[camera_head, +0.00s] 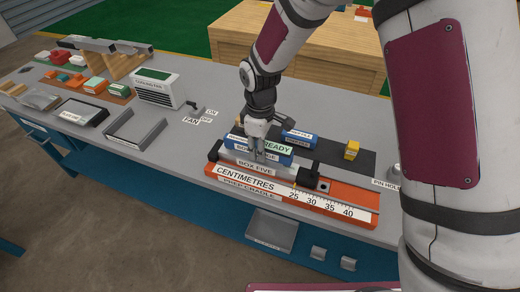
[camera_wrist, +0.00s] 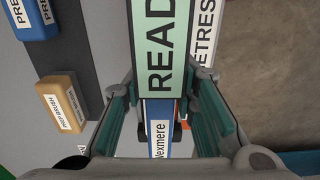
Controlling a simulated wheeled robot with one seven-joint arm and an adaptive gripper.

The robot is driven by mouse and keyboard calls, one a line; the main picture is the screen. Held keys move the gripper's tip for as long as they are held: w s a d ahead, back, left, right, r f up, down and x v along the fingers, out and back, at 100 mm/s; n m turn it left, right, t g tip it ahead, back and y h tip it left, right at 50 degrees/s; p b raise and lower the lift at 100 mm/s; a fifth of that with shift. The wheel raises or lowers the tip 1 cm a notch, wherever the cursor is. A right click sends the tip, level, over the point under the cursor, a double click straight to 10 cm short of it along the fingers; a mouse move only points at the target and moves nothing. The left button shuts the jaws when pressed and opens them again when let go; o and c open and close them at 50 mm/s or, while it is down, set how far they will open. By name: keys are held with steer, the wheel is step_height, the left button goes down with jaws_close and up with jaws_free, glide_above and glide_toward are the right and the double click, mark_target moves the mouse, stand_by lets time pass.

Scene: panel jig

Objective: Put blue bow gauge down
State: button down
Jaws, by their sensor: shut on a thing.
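The blue bow gauge (camera_head: 244,149) shows in the head view as a blue block, its label partly covered by my gripper (camera_head: 261,154). In the wrist view, a blue piece with a white Nexmere label (camera_wrist: 157,138) lies between the teal pads of my gripper (camera_wrist: 165,105). A green READY sign (camera_wrist: 160,50) covers much of that view. Whether the gauge touches what is under it is hidden.
An orange prep cradle (camera_head: 235,185) with a centimetre scale (camera_head: 320,204) lies at the bench's front edge. A yellow block (camera_head: 352,149) and blue boxes (camera_head: 298,138) stand on the dark mat behind. A fan switch (camera_head: 196,107) and grey trays (camera_head: 136,128) are at left.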

steer(key=shift+f, duration=0.4)
steer(key=shift+f, duration=0.15)
steer(key=c, duration=1.3)
jaws_free()
